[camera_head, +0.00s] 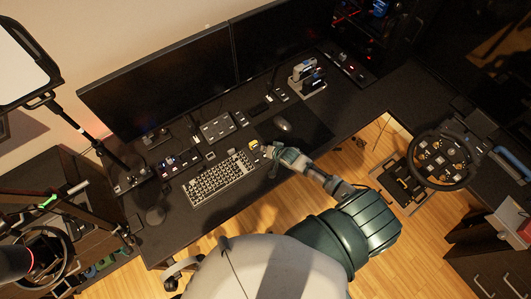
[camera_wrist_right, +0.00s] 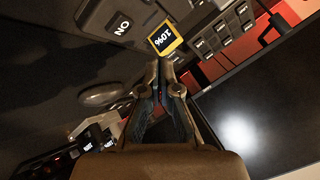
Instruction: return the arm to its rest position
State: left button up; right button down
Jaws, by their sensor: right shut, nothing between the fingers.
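My right arm (camera_head: 345,225), dark green, reaches up from the lower right over the desk. Its gripper (camera_head: 266,150) is beside the right end of the keyboard (camera_head: 220,180). In the right wrist view the gripper (camera_wrist_right: 160,75) is shut, with its fingers together and nothing between them. My left gripper is not seen.
Two dark monitors (camera_head: 160,85) stand along the back of the desk (camera_head: 240,208). A mouse (camera_head: 283,125) lies right of the gripper. A racing wheel (camera_head: 440,160) stands at the right. Small button boxes (camera_head: 217,127) line the desk behind the keyboard.

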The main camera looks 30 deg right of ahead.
jog(key=shift+r, duration=0.6)
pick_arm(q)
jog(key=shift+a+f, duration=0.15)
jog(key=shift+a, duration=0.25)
pick_arm(e)
jog(key=shift+a+r, duration=0.1)
jog(key=shift+r, duration=0.25)
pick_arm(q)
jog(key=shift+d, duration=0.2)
pick_arm(e)
jog(key=shift+d, duration=0.3)
